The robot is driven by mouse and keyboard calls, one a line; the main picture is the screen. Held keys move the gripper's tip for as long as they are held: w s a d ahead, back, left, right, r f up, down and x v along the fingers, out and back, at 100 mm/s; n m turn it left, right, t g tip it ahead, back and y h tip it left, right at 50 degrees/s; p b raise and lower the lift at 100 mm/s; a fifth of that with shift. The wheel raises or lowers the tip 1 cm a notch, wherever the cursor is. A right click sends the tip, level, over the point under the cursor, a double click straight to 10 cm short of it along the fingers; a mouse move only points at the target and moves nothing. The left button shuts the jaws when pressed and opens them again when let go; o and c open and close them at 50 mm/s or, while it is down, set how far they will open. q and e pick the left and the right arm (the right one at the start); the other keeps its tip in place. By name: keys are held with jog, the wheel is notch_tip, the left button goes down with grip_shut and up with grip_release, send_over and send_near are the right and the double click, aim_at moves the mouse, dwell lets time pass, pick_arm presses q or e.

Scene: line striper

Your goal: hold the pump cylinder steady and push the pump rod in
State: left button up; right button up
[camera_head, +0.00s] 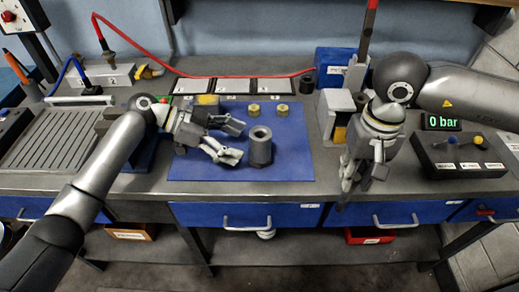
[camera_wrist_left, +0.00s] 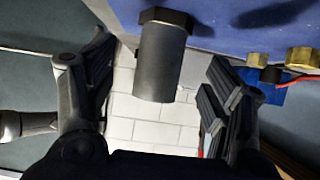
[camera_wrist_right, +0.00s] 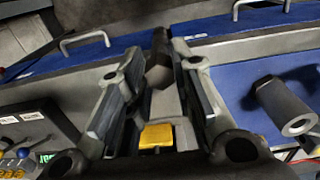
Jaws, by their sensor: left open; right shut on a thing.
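The pump cylinder (camera_head: 261,152), a grey hollow tube with a hex base, stands upright on the blue mat (camera_head: 300,165). My left gripper (camera_head: 234,142) is open just left of it, fingers pointing at it. In the left wrist view the cylinder (camera_wrist_left: 160,65) shows between the spread fingers, apart from both. My right gripper (camera_head: 352,182) is shut on a dark rod, seemingly the pump rod (camera_wrist_right: 158,70), at the bench's front edge right of the mat. The fingers partly hide the rod. In the right wrist view the cylinder (camera_wrist_right: 285,105) lies to the right, open end showing.
Two brass fittings (camera_head: 268,107) stand on the mat behind the cylinder. A control box (camera_head: 460,155) with a "0 bar" display (camera_head: 442,122) is at the right. A grey and blue device (camera_head: 335,105) stands behind my right gripper. The mat's front part is clear.

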aim_at(256, 149)
pick_arm(q)
jog(key=b+x, duration=0.1)
jog(key=x, duration=0.3)
jog(key=shift+w+f, duration=0.2)
jog(key=shift+f, duration=0.1)
pick_arm(e)
jog(key=shift+w+f, duration=0.25)
jog(key=shift+f, duration=0.35)
pick_arm(q)
jog(key=shift+b+x, duration=0.6)
jog(key=shift+x, duration=0.55)
pick_arm(e)
jog(key=shift+f, duration=0.5)
pick_arm(q)
jog(key=shift+d+r, duration=0.1)
jog(key=shift+r, duration=0.1)
jog(key=shift+c, duration=0.4)
pick_arm(e)
jog(key=shift+s, duration=0.1)
pick_arm(q)
jog(key=c, duration=0.6)
pick_arm(e)
jog(key=shift+a+r, duration=0.1)
